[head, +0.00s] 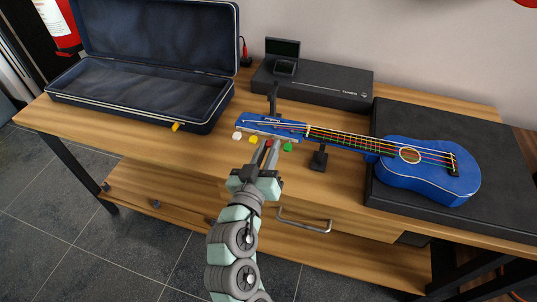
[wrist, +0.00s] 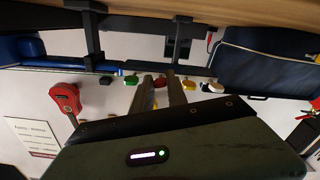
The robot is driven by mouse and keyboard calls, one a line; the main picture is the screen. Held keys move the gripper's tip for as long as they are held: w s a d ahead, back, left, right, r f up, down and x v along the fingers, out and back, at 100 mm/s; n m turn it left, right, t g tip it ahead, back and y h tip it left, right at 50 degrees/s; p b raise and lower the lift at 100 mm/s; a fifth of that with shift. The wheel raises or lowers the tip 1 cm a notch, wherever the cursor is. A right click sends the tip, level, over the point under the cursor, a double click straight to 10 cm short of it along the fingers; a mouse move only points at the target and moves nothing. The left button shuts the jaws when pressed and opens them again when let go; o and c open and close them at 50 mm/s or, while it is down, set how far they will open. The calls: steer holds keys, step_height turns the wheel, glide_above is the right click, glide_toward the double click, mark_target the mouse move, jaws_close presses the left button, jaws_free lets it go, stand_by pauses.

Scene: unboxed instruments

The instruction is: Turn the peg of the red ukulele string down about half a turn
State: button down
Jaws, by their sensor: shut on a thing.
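A blue ukulele (head: 425,172) lies with its body at the right and its headstock (head: 262,124) at the left. Colored strings run along its neck. White (head: 238,135), yellow (head: 253,139) and green (head: 288,146) pegs stick out of the headstock's near side. My gripper (head: 271,149) is at the red peg, between the yellow and green ones, and mostly covers it. In the wrist view, my gripper (wrist: 161,88) is shut on the red peg (wrist: 160,82), one finger on each side. The green peg (wrist: 131,81) and yellow peg (wrist: 188,85) sit just outside the fingers.
An open dark blue case (head: 140,100) stands on the wooden table at the left. A black box (head: 325,87) with a small device (head: 283,58) lies behind. Black supports (head: 318,158) hold the neck. A dark flat box (head: 490,185) lies under the ukulele's body. A drawer handle (head: 303,222) is in front.

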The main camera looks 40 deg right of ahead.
steer(key=shift+m, duration=1.6)
steer(key=c, duration=1.6)
jaws_free()
steer(key=shift+a, duration=0.1)
steer(key=shift+p+v, duration=1.8)
steer(key=shift+v, duration=3.55)
steer(key=shift+w, duration=0.15)
